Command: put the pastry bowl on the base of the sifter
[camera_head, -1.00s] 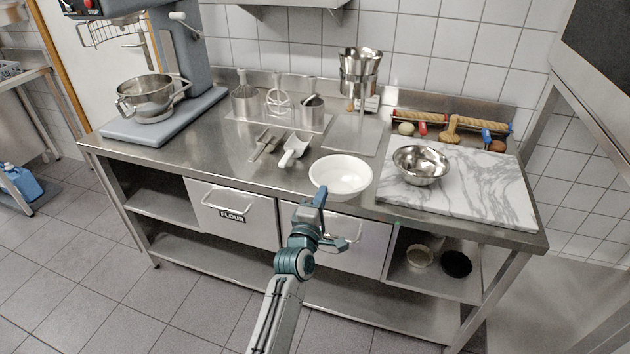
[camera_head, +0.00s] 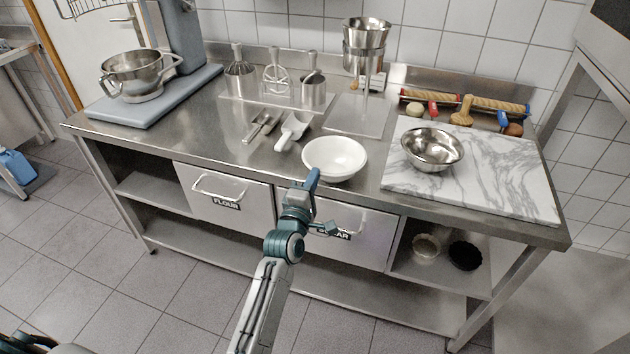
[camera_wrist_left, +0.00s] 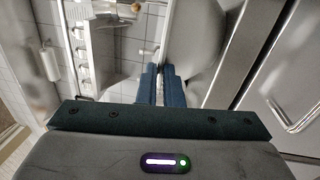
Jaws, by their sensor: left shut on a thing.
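The white pastry bowl (camera_head: 335,158) is at the front edge of the steel counter, upright. My left gripper (camera_head: 313,180) is at its near left rim, shut on the bowl. I cannot tell whether the bowl is lifted off the counter. In the left wrist view the fingers of my left gripper (camera_wrist_left: 160,84) are close together, beside the bowl's pale side (camera_wrist_left: 194,45). The sifter (camera_head: 366,42) is a steel funnel on a stand at the back of the counter. Its flat square base (camera_head: 352,117) is bare and lies behind the bowl. My right gripper is not in view.
A marble board (camera_head: 480,185) with a steel bowl (camera_head: 432,150) lies to the right of the white bowl. A white scoop (camera_head: 293,130) lies to its left. Utensil holders (camera_head: 313,92) stand behind the scoop. Rolling pins (camera_head: 480,103) lie at the back right.

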